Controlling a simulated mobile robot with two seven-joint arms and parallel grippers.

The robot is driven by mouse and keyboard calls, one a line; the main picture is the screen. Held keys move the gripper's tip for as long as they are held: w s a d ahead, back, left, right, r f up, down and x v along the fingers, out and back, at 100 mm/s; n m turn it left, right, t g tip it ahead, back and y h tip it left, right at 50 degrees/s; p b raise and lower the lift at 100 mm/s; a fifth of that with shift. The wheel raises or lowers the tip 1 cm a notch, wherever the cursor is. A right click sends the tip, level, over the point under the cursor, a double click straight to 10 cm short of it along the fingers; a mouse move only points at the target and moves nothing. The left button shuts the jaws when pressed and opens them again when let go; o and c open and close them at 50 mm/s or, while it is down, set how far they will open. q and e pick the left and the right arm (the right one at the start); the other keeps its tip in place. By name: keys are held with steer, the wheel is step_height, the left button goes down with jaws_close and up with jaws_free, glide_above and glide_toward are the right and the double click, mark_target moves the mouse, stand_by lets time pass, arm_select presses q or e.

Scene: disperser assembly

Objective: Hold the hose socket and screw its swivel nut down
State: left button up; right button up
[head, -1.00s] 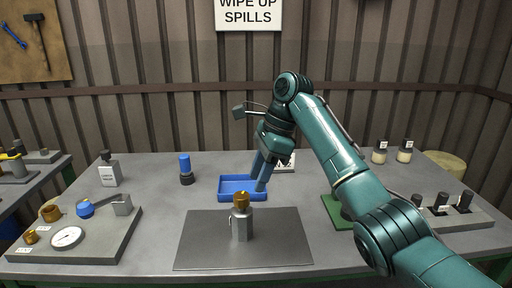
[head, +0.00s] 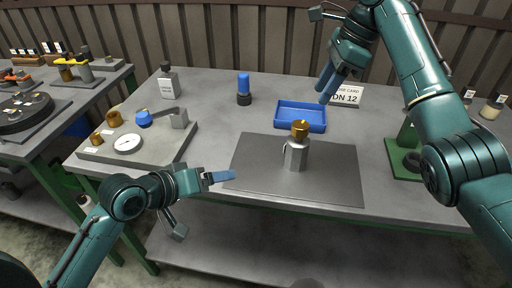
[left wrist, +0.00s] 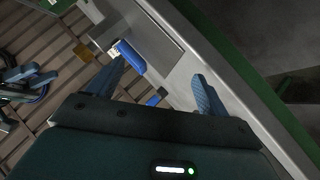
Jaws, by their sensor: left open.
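A silver metal fitting (head: 295,155) stands upright on the dark grey mat (head: 335,182), with a brass-coloured piece (head: 300,130) on top. I cannot clearly separate a socket from a swivel nut at this size. My left gripper (head: 222,177) is at the mat's left front edge, left of the fitting and apart from it. Its two blue fingers are spread with nothing between them in the left wrist view (left wrist: 157,88). My right gripper (head: 325,90) is above the table behind the fitting, over the blue tray's right side, pointing down. Whether its fingers are apart is unclear.
A blue tray (head: 278,120) lies behind the mat. A blue-topped dark item (head: 244,88) and a grey bottle (head: 168,85) stand at the back left. A grey board (head: 90,153) with a gauge and brass parts is on the left. A green stand (head: 400,160) is right of the mat.

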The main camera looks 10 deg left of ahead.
mark_target(298, 148)
arm_select(q)
steer(key=w+d+r+m+g+h, duration=0.1)
steer(key=w+d+r+m+h, duration=0.3)
steer(key=w+d+m, duration=0.6)
steer(key=w+d+f, duration=0.1)
steer(key=d, duration=0.1)
steer(key=w+d+f+m, duration=0.1)
steer(key=w+d+f, duration=0.1)
steer(key=d, duration=0.1)
steer(key=w+d+f+m, duration=0.1)
steer(key=w+d, duration=0.1)
steer(key=d, duration=0.1)
steer(key=shift+d+f, duration=0.1)
steer(key=shift+f, duration=0.2)
steer(key=c, duration=1.5)
steer(key=o, duration=0.8)
steer(key=c, duration=0.7)
